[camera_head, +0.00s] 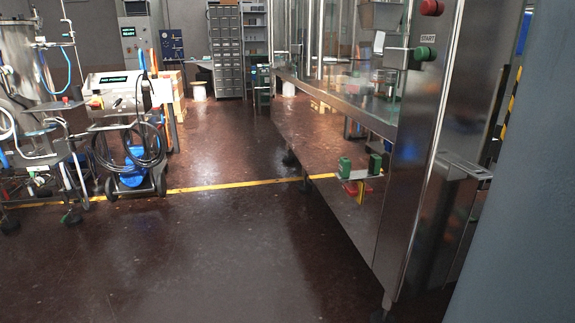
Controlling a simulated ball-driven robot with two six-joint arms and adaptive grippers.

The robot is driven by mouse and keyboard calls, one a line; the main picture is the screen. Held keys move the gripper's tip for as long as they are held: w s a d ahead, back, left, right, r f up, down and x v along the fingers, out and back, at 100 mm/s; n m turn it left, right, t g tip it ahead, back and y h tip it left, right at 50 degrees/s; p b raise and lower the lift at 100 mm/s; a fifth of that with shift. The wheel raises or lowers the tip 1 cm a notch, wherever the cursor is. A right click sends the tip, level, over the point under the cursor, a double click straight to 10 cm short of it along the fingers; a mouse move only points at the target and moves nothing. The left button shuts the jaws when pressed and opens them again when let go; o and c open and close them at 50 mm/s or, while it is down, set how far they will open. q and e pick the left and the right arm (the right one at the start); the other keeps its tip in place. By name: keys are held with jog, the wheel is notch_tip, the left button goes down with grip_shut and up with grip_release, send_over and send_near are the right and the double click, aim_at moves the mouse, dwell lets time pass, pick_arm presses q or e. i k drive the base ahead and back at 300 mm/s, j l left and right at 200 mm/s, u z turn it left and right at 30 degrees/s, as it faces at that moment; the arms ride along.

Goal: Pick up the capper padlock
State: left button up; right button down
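I cannot clearly make out a padlock in the head view. A small red and yellow piece (361,188) sits on the side of the steel machine (335,150), just below a bracket with two green blocks (346,166). It is too small to tell what it is. Higher on the machine are a red knob (431,7) and a green knob (421,54), near a plate marked START. Neither of my grippers is in view.
The steel machine fills the right side, with a leg (387,300) near the front. A grey surface (520,240) blocks the lower right corner. Wheeled equipment with hoses (125,130) stands at left. The dark floor (200,250) is clear, crossed by a yellow line (235,186).

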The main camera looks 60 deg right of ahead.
aim_at(344, 167)
jog(key=l+z, duration=0.1)
jog(key=z, duration=2.8)
jog(key=j, duration=0.1)
